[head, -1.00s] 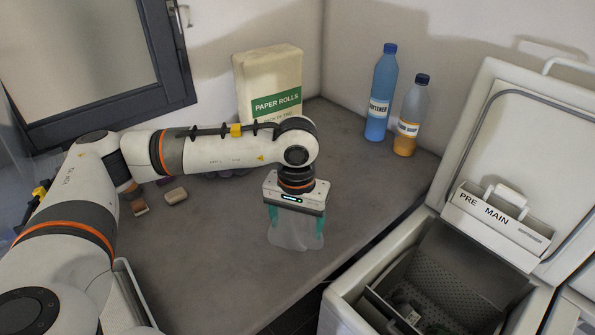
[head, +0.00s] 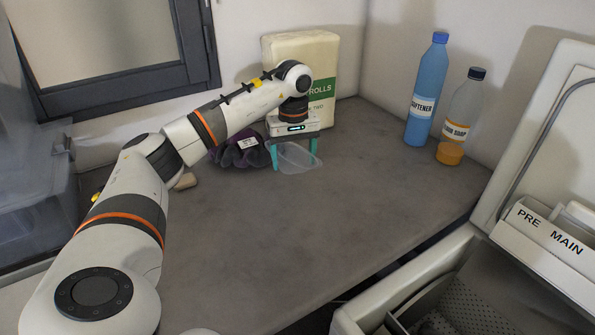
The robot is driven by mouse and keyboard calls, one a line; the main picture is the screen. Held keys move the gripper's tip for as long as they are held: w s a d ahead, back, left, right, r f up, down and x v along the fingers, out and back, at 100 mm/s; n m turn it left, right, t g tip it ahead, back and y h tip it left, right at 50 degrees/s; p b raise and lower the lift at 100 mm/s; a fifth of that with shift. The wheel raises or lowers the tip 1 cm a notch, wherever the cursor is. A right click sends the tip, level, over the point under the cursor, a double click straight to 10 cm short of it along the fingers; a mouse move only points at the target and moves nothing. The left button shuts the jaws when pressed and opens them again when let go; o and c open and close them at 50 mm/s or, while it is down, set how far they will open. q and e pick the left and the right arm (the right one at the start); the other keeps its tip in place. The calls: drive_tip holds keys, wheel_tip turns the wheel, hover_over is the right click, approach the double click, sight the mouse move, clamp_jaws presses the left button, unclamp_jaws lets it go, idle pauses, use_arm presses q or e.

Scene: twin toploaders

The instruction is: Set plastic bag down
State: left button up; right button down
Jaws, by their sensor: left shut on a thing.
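The plastic bag (head: 298,160) is clear and thin, and it shows in the head view below my left gripper (head: 293,160). The gripper's two teal fingers point down and are shut on the bag. The bag hangs at or just above the grey counter (head: 290,230), in front of the paper rolls pack; I cannot tell whether it touches the counter. My right gripper is not in view.
A dark purple bundle with a white label (head: 240,152) lies just left of the bag. The paper rolls pack (head: 322,60) stands behind. A blue softener bottle (head: 425,95) and an orange soap bottle (head: 458,120) stand at right. An open toploader (head: 450,262) is front right. The counter's middle is clear.

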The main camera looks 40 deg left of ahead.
use_arm(q)
drive_tip(key=shift+f, duration=2.2)
drive_tip(key=o, duration=1.1)
drive_tip(key=shift+f, duration=0.1)
